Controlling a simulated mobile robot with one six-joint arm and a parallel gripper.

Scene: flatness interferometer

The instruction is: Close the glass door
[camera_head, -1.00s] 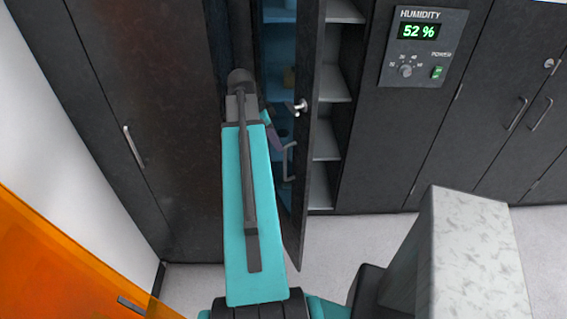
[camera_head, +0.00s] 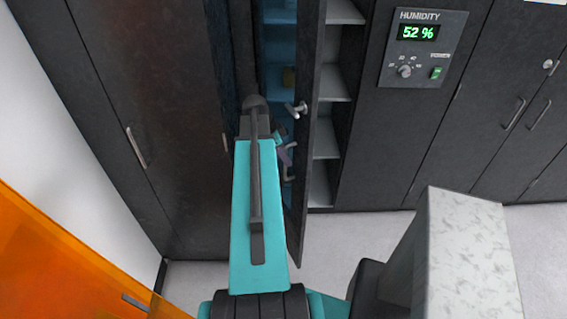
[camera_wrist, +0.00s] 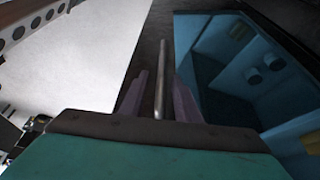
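The glass door (camera_head: 310,135) of the dark cabinet stands open in the head view, its dark frame seen nearly edge-on and its bluish glass to the left of it. A metal bar handle (camera_wrist: 159,80) shows in the wrist view on the dark frame, beside the blue glass (camera_wrist: 245,65). My gripper (camera_wrist: 161,88) is open, with one purplish finger on each side of the handle and gaps visible between. In the head view my gripper (camera_head: 286,156) is at the door, partly hidden by my arm.
White shelves (camera_head: 327,138) show inside the cabinet, right of the door. A humidity panel (camera_head: 422,48) reads 52 %. A speckled grey block (camera_head: 462,255) stands at the lower right, and an orange translucent panel (camera_head: 60,265) at the lower left.

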